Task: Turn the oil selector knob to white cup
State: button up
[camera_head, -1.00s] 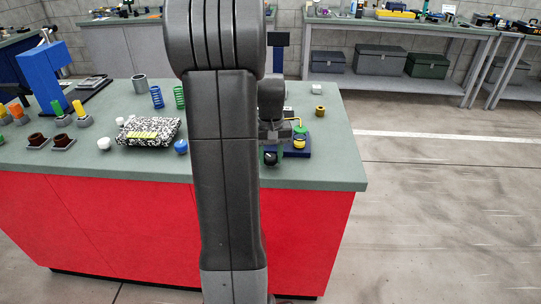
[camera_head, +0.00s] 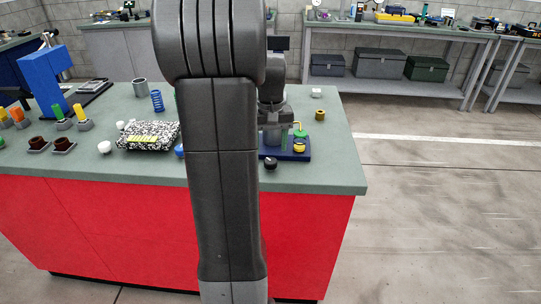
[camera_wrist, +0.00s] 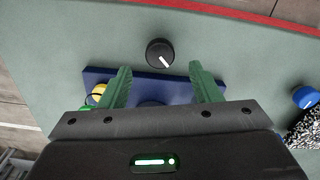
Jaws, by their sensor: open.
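A round black knob (camera_wrist: 160,52) with a white pointer line stands on the bench top beside a blue base (camera_wrist: 150,86). In the wrist view its pointer is toward the lower right. The knob also shows in the head view (camera_head: 270,164), in front of the blue base (camera_head: 296,156). My gripper (camera_wrist: 160,72) has its two green fingers apart and empty. In the wrist view the knob lies just beyond the fingertips, between their lines; I see no contact. A yellow-topped part (camera_head: 299,146) is on the base. I cannot tell which object is the white cup.
A blue knob with a white mark (camera_wrist: 305,97) and a speckled black-and-white block (camera_head: 148,136) are to one side. White rounded pieces (camera_head: 104,147) and a brass-coloured part (camera_head: 320,114) stand on the green bench top (camera_head: 330,175). My arm hides the bench's middle.

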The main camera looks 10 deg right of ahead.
aim_at(270, 161)
notch_tip(270, 161, up, 8)
jog(key=shift+f, duration=0.1)
dwell(0.4)
notch_tip(270, 161, down, 14)
jog(key=shift+r, duration=0.1)
dwell(0.4)
jog(key=shift+r, duration=0.1)
